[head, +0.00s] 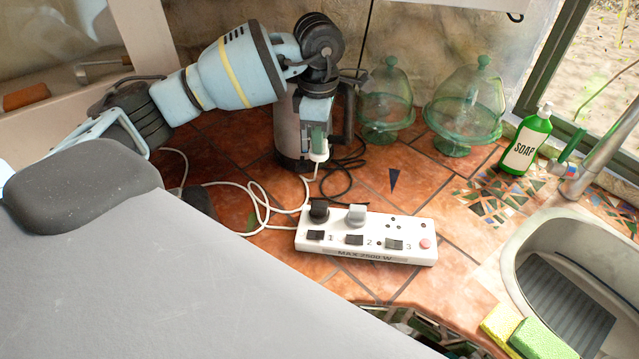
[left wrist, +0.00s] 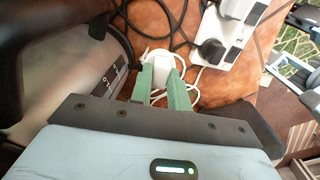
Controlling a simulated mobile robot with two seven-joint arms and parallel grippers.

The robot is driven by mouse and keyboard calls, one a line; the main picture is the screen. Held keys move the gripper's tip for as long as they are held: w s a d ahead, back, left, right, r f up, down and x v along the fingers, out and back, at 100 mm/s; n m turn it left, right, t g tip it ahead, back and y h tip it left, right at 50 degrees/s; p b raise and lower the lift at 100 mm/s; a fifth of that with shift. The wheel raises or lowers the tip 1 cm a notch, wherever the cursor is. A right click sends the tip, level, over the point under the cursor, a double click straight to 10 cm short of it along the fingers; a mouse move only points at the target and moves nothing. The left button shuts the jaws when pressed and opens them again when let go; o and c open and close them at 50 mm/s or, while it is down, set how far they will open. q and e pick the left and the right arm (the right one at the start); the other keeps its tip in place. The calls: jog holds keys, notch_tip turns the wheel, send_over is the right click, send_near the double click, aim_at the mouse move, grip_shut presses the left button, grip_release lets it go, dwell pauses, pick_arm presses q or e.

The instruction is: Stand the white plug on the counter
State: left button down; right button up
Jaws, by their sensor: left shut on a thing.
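My left gripper (head: 318,141) points down in front of the grey kettle, shut on the white plug (head: 319,154). The plug hangs below the fingertips with its white cord (head: 316,180) trailing down to the counter (head: 372,165). In the left wrist view the plug (left wrist: 160,63) sits between the ends of the green fingers (left wrist: 161,82). I cannot tell whether the plug touches the counter. The white power strip (head: 420,252) lies closer to me, with a black plug (head: 319,211) and a grey plug (head: 356,214) in it; its right socket is empty. My right gripper does not show.
The kettle (head: 289,135) stands close behind the gripper, with a black cord (head: 340,178) beside it. Two green glass domes (head: 385,95) stand right of it. A soap bottle (head: 526,146), sink (head: 524,243) and sponges (head: 540,340) are at right.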

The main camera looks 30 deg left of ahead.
pick_arm(q)
jog(key=shift+f+p, duration=0.3)
jog(key=shift+f, duration=4.65)
jog(key=shift+f, duration=0.15)
jog(key=c, duration=1.3)
grip_release()
jog(key=shift+c, duration=0.2)
notch_tip(320, 180, up, 12)
jog(key=shift+r+b, duration=0.15)
jog(key=shift+b, duration=0.25)
jog(key=shift+s, duration=0.1)
